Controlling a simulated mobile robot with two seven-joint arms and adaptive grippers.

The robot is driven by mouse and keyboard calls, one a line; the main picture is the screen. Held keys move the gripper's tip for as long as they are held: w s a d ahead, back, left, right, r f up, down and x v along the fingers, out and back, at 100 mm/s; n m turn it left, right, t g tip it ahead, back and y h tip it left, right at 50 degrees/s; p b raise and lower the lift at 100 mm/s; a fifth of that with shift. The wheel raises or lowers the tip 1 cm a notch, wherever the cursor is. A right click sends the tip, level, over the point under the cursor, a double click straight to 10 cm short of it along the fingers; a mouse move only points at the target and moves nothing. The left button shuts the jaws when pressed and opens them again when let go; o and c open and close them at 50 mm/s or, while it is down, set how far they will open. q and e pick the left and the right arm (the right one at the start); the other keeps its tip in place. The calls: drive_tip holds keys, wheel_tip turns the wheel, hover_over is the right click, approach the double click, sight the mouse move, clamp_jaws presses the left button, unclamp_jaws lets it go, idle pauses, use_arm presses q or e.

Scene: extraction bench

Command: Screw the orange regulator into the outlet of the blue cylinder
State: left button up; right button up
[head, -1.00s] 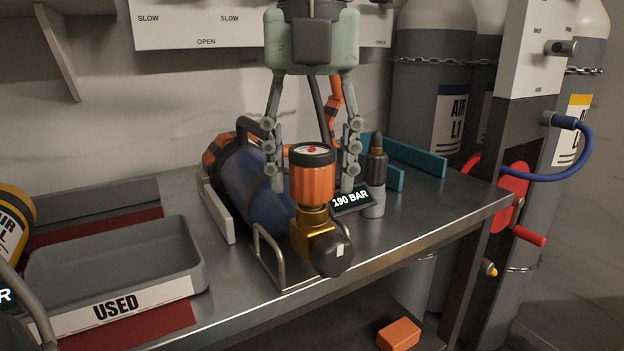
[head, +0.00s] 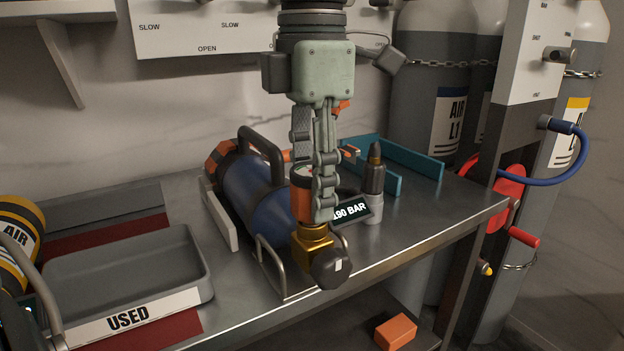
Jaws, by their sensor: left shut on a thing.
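The blue cylinder (head: 240,188) lies in a cradle on the bench, its front end toward me. A brass valve block (head: 312,246) with a dark knob (head: 330,268) is at that front end. The orange regulator (head: 301,200) stands upright directly above the brass block. My left gripper (head: 315,195) comes down from above, seen nearly edge-on, and is shut on the regulator. My right gripper is out of view.
A grey tray marked USED (head: 195,262) stands at the left. A 190 BAR sign (head: 350,211) and a small grey-and-black bottle-like item (head: 373,185) stand right of the regulator. Teal rails (head: 415,165) are behind. The bench front edge is close below the knob.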

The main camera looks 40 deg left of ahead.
use_arm(q)
drive_tip(key=m+p, duration=0.1)
drive_tip(key=m, duration=0.3)
drive_tip(key=shift+r, duration=0.15)
drive_tip(key=m+p, duration=0.1)
drive_tip(key=m, duration=0.3)
drive_tip(key=m+p, duration=0.1)
drive_tip(key=m, duration=0.3)
drive_tip(key=shift+f+m, duration=0.2)
drive_tip(key=shift+m, duration=0.9)
drive_tip(key=o, duration=1.3)
drive_tip(key=shift+o, duration=0.2)
